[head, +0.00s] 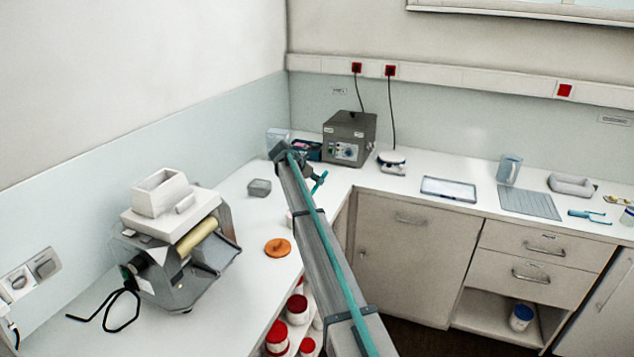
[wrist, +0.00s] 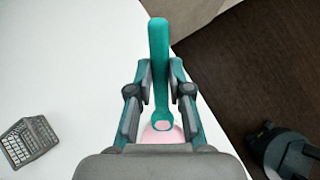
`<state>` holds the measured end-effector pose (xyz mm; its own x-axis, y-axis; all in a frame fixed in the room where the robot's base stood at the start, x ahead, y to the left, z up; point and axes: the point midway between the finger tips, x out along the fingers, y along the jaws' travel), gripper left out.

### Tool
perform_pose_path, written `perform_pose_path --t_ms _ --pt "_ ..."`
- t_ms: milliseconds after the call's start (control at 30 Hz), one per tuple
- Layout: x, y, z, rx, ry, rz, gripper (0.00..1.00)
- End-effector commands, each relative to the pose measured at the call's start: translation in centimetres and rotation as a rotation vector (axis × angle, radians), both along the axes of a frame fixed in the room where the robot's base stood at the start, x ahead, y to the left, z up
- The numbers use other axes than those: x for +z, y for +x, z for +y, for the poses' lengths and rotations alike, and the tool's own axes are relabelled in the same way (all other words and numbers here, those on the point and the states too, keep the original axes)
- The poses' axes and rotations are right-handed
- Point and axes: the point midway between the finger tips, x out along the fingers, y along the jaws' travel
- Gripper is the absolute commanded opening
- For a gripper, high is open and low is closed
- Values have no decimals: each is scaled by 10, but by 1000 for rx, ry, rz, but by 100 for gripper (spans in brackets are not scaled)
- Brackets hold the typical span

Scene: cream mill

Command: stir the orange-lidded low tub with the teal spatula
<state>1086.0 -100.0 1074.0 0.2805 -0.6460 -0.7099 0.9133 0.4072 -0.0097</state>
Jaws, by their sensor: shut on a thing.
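The orange lid (head: 277,247) lies flat on the left counter, off any tub. A white rim (head: 290,219) shows beside my arm, mostly hidden by it; it may be the low tub. In the wrist view a pink round surface (wrist: 161,135) shows below my gripper, partly covered by it. My gripper (wrist: 160,95) is shut on the teal spatula (wrist: 158,50), with one finger on each side. The spatula's holed end overlaps the pink surface in the picture; I cannot tell if they touch. In the head view my arm mostly hides the gripper.
A grey mill (head: 185,240) with a black cable stands on the left counter. A small grey basket (head: 259,188) stands behind the lid. A grey control box (head: 349,138) is in the corner. Red-lidded jars (head: 297,309) sit below the counter's edge.

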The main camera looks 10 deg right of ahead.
Motion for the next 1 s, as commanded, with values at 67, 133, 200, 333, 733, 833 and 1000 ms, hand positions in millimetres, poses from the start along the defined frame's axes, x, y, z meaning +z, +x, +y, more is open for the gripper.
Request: perform_pose_path --t_ms 67,133,200,333,733,833,1000 --pt "7 0 0 0 0 0 0" --pt "12 0 0 0 0 0 0" --pt "16 0 0 0 0 0 0" --pt "24 0 0 0 0 0 0" --pt "34 0 0 0 0 0 0" --pt "34 0 0 0 0 0 0" --pt "34 0 0 0 0 0 0"
